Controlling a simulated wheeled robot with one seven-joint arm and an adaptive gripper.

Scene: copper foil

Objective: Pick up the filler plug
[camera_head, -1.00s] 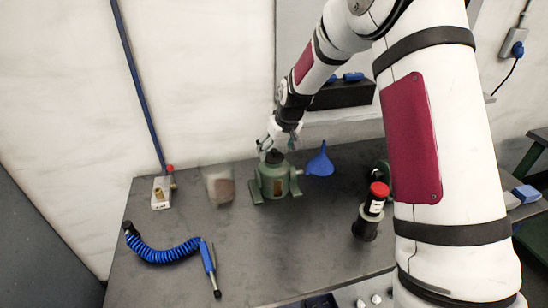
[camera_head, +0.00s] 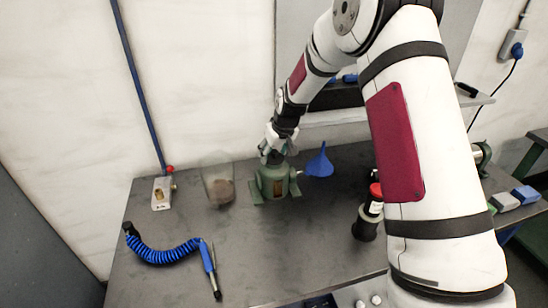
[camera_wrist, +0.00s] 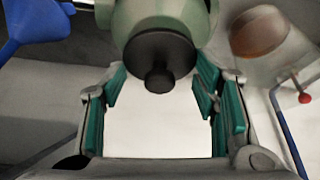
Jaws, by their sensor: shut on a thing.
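The filler plug (camera_wrist: 158,55) is black, with a wide round flange and a small knob. It sits on top of the green housing (camera_head: 272,184), which stands on the bench. In the wrist view the green housing (camera_wrist: 150,15) is at the top, behind the plug. My gripper (camera_wrist: 160,70) is shut on the plug, with teal finger pads at both sides of the flange. In the head view my gripper (camera_head: 274,152) is right above the housing and mostly hides the plug. I see no clear gap between plug and housing.
A blue funnel (camera_head: 320,162) stands close right of the housing, and a clear cup with brown contents (camera_head: 220,190) close left. A blue coiled hose (camera_head: 165,252) lies front left. A red-capped bottle (camera_head: 367,220) is right. The bench's front middle is clear.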

